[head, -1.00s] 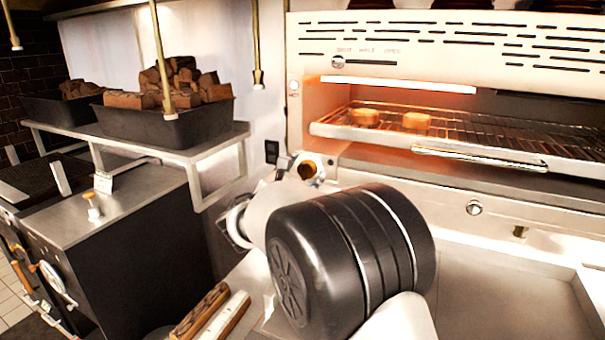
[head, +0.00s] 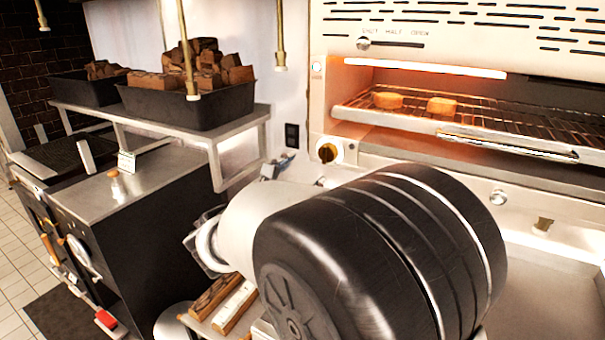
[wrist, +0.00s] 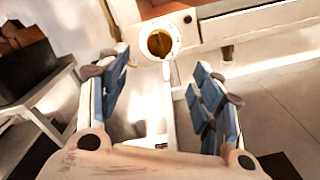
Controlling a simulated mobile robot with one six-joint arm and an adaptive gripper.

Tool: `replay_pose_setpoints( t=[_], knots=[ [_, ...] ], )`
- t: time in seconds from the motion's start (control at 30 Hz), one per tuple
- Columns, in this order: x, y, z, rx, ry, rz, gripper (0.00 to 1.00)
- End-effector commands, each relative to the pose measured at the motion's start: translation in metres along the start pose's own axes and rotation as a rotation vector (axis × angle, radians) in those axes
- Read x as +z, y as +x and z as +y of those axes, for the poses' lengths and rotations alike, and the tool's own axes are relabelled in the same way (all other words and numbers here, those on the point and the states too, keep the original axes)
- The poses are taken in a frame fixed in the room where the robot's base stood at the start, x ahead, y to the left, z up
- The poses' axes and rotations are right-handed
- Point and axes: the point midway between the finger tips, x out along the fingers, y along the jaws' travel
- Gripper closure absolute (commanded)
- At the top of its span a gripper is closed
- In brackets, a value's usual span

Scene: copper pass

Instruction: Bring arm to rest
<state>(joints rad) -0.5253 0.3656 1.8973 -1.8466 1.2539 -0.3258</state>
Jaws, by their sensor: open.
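My gripper (wrist: 158,105) is open and empty in the wrist view, its blue-padded fingers spread wide apart. Beyond the gap between the fingers is a round brass-coloured knob (wrist: 160,43) on a white mount. In the head view my arm's large black joint fills the lower middle and hides most of the gripper; only a little of the hand shows behind it. The knob also shows in the head view (head: 327,153), below the left end of the lit broiler.
The broiler (head: 450,35) glows, with two toasted pieces (head: 441,106) on its rack. Black bins of wood chunks (head: 188,108) stand on a shelf at left. A dark cabinet (head: 140,240) stands below them. Wooden-handled items (head: 234,308) lie near my arm.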

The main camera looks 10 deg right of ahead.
Motion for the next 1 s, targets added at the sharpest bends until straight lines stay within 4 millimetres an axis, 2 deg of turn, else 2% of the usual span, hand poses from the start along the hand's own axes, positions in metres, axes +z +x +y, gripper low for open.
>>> replay_pose_setpoints(
  t=[0.17,0.27,0.37,0.47,0.5,0.57,0.6,0.7,0.83,0.9,1.0],
  knots=[
    [0.000,0.000,-0.001,-0.002,0.001,0.000,0.40],
    [0.008,0.002,-0.013,-0.038,0.028,0.006,0.40],
    [0.028,0.005,-0.050,-0.149,0.113,0.026,0.40],
    [0.054,-0.002,-0.112,-0.335,0.268,0.063,0.40],
    [0.063,-0.010,-0.141,-0.421,0.348,0.081,0.40],
    [0.073,-0.027,-0.183,-0.557,0.483,0.106,0.40],
    [0.077,-0.042,-0.209,-0.645,0.579,0.123,0.40],
    [0.077,-0.086,-0.262,-0.854,0.828,0.162,0.40],
    [0.066,-0.150,-0.302,-1.096,1.176,0.206,0.40],
    [0.057,-0.182,-0.310,-1.206,1.358,0.228,0.40],
    [0.046,-0.217,-0.311,-1.325,1.583,0.257,0.40]
  ],
)
